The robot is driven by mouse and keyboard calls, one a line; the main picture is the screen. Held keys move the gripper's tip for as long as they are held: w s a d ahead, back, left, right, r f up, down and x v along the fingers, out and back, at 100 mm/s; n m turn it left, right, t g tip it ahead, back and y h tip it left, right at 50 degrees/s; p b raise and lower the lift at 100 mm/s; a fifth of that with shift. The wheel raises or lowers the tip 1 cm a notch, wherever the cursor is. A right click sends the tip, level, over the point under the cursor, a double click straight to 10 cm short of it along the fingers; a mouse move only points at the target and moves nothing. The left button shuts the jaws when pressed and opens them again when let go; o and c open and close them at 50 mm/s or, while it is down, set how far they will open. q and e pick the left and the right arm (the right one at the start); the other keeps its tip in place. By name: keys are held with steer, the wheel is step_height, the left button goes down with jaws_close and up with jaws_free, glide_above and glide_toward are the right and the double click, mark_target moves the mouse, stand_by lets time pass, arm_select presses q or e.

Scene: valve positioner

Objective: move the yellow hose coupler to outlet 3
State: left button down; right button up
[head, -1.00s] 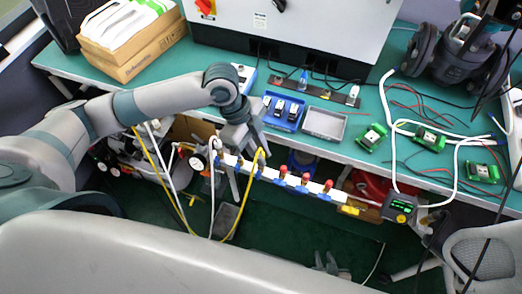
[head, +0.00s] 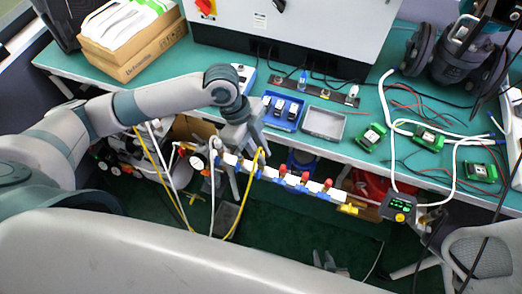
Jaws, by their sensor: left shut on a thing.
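A white manifold bar (head: 268,172) runs along the table's front edge. It carries red knobs (head: 305,177) on top and blue fittings along it; no outlet number is legible, so I cannot tell which is outlet 3. A yellow hose (head: 247,190) arches up to the bar's left part and hangs below. My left gripper (head: 247,165) is at the top of this hose, shut on its yellow coupler, which the fingers mostly hide. I cannot tell whether the coupler touches an outlet. Two grey prongs, perhaps my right gripper (head: 325,260), show low in the picture; their opening is unclear.
A pressure gauge (head: 197,162) and a white hose (head: 212,195) are just left of my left gripper. Blue and grey trays (head: 323,123) and green boards (head: 428,138) lie on the table.

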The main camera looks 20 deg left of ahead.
arm_select(q)
steer(key=shift+f, duration=0.15)
arm_select(e)
steer(key=shift+s+d+r, duration=0.2)
steer(key=shift+s, duration=0.05)
stand_by(0.4)
arm_select(q)
steer(key=shift+p, duration=0.7)
arm_select(e)
steer(key=shift+r, duration=0.45)
arm_select(q)
steer(key=shift+f, duration=0.6)
arm_select(e)
steer(key=shift+f, duration=0.2)
arm_select(q)
steer(key=c, duration=1.6)
jaws_free()
arm_select(e)
steer(key=shift+s, duration=0.1)
